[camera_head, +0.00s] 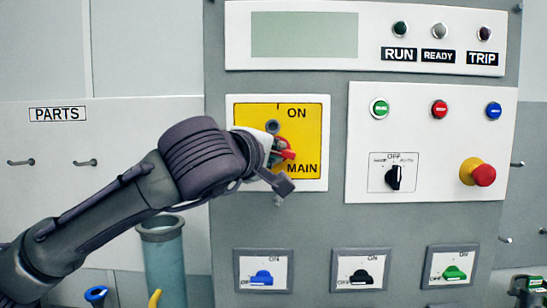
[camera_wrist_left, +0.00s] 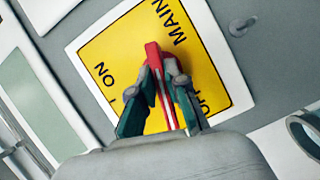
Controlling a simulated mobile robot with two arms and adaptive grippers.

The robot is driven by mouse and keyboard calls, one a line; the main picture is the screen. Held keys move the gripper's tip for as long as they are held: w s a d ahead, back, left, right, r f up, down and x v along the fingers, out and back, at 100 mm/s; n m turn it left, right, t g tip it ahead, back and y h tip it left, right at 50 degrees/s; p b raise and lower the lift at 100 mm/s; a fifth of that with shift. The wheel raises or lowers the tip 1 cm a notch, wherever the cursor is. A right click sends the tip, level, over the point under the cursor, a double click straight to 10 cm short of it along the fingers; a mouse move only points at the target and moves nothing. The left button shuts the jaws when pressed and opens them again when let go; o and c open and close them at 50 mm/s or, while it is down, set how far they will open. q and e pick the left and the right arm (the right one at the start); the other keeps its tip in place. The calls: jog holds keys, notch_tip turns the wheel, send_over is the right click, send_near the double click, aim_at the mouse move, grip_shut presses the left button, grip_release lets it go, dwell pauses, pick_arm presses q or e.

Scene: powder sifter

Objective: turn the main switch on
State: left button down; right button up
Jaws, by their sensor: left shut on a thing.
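The main switch has a yellow plate (camera_head: 309,125) in a white frame, marked ON at the top and MAIN at the lower right. Its red handle (camera_head: 288,154) shows just past my left gripper (camera_head: 276,158), which comes in from the left and covers the plate's lower left. In the left wrist view, my left gripper (camera_wrist_left: 157,92) is shut on the red handle (camera_wrist_left: 153,52), with one finger on each side. ON, MAIN and part of OFF show around it there. The handle's exact angle is hard to tell. My right gripper is not in view.
To the right, a white panel (camera_head: 432,135) carries push buttons, a black selector (camera_head: 394,177) and a red emergency stop (camera_head: 482,174). Above are a blank display (camera_head: 304,35) and RUN, READY and TRIP lamps. Blue, black and green switches sit below.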

pick_arm(q)
jog(key=shift+d+r+m+g+y+p, duration=0.15)
jog(key=shift+m+g+y+p, duration=0.2)
jog(key=shift+m+y+p, duration=1)
jog(key=shift+d+m+g+y, duration=0.1)
jog(key=shift+m+g+y, duration=0.45)
jog(key=shift+m, duration=1.7)
jog(key=shift+d+r+m+g+y+p, duration=0.15)
jog(key=shift+m+y+p, duration=0.5)
jog(key=shift+m+y, duration=0.85)
jog(key=shift+m+h, duration=0.3)
jog(key=shift+m, duration=0.1)
jog(key=c, duration=1.5)
grip_release()
jog(key=shift+o, duration=0.2)
jog(key=shift+s, duration=0.1)
jog(key=v, duration=1.1)
jog(key=shift+s, duration=0.3)
